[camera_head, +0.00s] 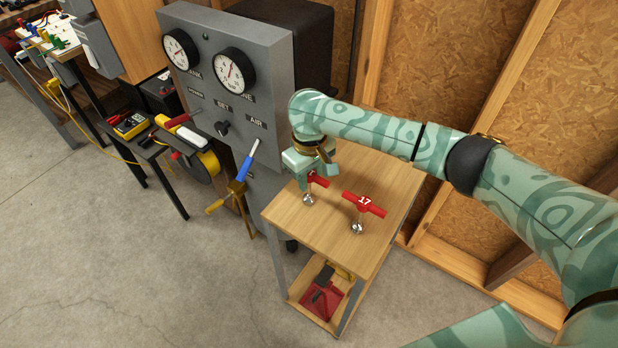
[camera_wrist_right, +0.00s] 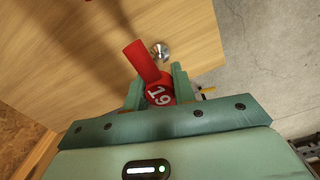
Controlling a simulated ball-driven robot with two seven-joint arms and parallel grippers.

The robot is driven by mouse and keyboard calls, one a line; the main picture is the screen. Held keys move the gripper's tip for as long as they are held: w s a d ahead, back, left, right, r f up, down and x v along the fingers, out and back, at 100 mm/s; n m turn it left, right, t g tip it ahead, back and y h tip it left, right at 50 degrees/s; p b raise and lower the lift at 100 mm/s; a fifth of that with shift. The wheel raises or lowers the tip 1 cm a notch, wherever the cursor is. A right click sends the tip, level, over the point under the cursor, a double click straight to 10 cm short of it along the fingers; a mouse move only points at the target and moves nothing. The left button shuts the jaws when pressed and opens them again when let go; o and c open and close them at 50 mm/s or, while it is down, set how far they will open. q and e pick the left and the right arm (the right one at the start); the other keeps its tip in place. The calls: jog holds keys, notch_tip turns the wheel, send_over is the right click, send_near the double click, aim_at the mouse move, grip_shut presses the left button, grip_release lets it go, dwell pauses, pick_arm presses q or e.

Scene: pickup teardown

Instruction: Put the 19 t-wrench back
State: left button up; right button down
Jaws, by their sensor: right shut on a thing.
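The 19 t-wrench has a red crossbar (camera_head: 319,179) with a metal shank pointing down at the cart's wooden top (camera_head: 330,220). Its white 19 shows on the red handle in the right wrist view (camera_wrist_right: 148,66). My right gripper (camera_head: 316,172) is shut on this handle, with a finger on each side of it (camera_wrist_right: 159,88). The shank's lower end is close over the cart top; I cannot tell whether it touches or is seated. A similar red t-wrench marked 17 (camera_head: 364,204) stands upright to its right. My left gripper is not in view.
A grey gauge panel (camera_head: 215,75) stands left of the cart, and a stud wall (camera_head: 450,100) rises behind it. A red item (camera_head: 320,299) lies on the lower shelf. The cart's front top is clear.

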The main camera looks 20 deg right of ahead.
jog(key=c, duration=1.1)
grip_release()
jog(key=shift+c, duration=0.2)
jog(key=shift+r, duration=0.1)
notch_tip(320, 180, up, 12)
jog(key=p, duration=0.6)
jog(key=shift+p, duration=0.3)
